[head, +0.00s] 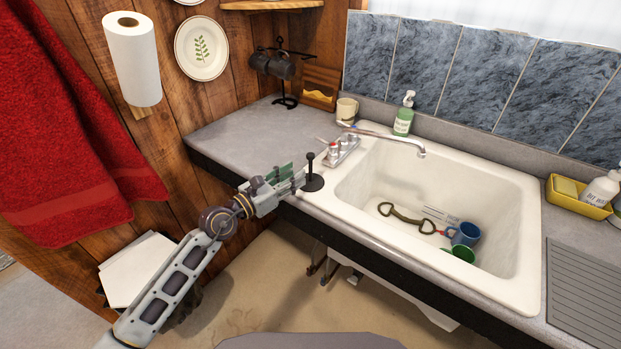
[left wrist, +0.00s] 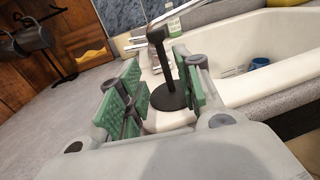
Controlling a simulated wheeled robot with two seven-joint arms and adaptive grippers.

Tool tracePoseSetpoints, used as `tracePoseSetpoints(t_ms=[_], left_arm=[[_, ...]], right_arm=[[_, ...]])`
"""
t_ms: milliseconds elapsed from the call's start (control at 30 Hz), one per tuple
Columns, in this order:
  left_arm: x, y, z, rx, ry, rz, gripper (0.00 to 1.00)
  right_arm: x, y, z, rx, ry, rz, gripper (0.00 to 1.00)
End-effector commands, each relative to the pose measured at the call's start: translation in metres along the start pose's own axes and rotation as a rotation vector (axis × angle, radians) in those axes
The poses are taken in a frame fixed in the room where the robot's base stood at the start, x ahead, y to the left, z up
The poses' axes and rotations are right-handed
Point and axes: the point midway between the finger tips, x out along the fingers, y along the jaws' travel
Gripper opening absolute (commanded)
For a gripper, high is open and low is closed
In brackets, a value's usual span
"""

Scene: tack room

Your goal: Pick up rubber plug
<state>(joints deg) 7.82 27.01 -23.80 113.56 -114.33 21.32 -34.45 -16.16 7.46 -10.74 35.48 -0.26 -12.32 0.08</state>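The rubber plug (head: 312,180) is black, with a round flat base and an upright stem topped by a knob. It stands upright on the left front corner of the white sink rim. My left gripper (head: 286,178) is just left of it in the head view, at about counter height. In the left wrist view the plug (left wrist: 162,65) shows between the green finger pads of the open left gripper (left wrist: 158,92). The pads are apart, with a visible gap beside the stem. My right gripper is not in view.
The white sink basin (head: 365,190) holds a bit (head: 408,219), a blue mug (head: 465,234) and a green cup (head: 459,253). A faucet (head: 385,137), soap bottle (head: 404,115) and beige mug (head: 346,109) stand behind. The grey counter (head: 235,140) to the left is mostly clear.

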Motion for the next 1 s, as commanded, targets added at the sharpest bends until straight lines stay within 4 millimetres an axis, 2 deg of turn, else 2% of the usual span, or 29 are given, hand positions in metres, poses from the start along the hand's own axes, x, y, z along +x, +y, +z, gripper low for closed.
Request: tracePoseSetpoints(t_ms=[233, 767, 1000], left_arm=[[0.018, -0.001, 0.0, 0.0, 0.0, -0.001, 0.35], [0.024, -0.001, -0.001, -0.001, 0.0, -0.001, 0.35], [0.045, -0.003, -0.003, 0.0, -0.001, -0.001, 0.35]], right_arm=[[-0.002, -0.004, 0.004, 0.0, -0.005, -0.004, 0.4], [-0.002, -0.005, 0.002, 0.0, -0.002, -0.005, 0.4], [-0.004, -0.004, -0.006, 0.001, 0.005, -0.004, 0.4]])
